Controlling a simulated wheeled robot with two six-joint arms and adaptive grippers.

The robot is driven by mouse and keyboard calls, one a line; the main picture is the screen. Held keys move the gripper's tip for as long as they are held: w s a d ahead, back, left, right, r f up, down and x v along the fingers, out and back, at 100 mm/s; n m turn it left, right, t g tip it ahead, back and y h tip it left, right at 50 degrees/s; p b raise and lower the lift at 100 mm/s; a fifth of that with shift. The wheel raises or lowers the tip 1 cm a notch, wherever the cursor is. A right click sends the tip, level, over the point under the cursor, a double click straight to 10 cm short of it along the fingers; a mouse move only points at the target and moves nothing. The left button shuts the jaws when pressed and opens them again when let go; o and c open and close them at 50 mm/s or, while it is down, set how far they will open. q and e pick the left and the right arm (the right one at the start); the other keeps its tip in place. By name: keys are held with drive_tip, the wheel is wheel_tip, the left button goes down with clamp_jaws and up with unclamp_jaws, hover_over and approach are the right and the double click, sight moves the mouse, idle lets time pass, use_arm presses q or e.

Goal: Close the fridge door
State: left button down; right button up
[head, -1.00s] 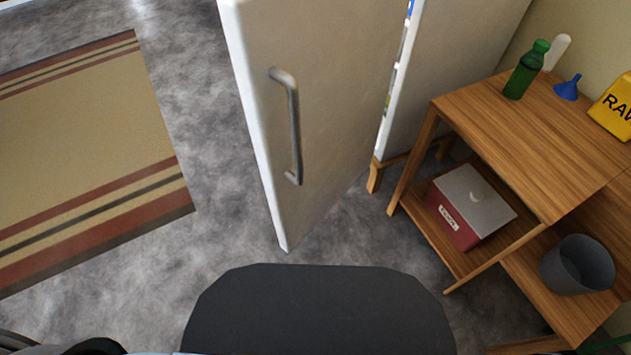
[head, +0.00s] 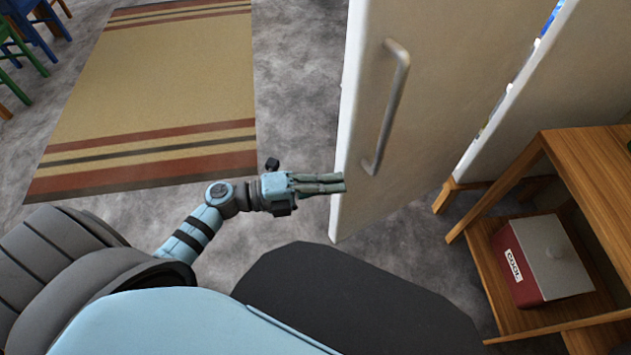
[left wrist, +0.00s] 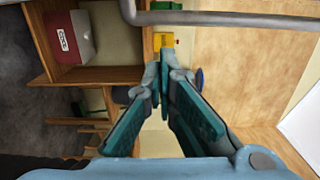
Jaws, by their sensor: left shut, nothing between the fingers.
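The fridge door (head: 440,90) stands open, a tall off-white panel with a grey metal handle (head: 392,110) on its outer face. Part of the fridge body (head: 545,95) shows behind it at the right, with a gap between door and body. My left gripper (head: 342,183) is shut and empty, at the door's free left edge near its lower part. I cannot tell whether it touches the door. In the left wrist view the shut fingers (left wrist: 165,60) point toward the wooden shelf unit, and a grey bar crosses the top. My right gripper is not in view.
A wooden shelf unit (head: 570,145) stands at the right, with a red and white box (head: 540,262) on its lower shelf. A striped rug (head: 160,90) lies on the grey floor at the left. Coloured chairs (head: 28,45) stand at the far left.

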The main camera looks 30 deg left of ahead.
sight(344, 168)
use_arm(q)
drive_tip(key=w+b, duration=0.1)
drive_tip(key=w, duration=0.4)
drive_tip(key=shift+d, duration=0.2)
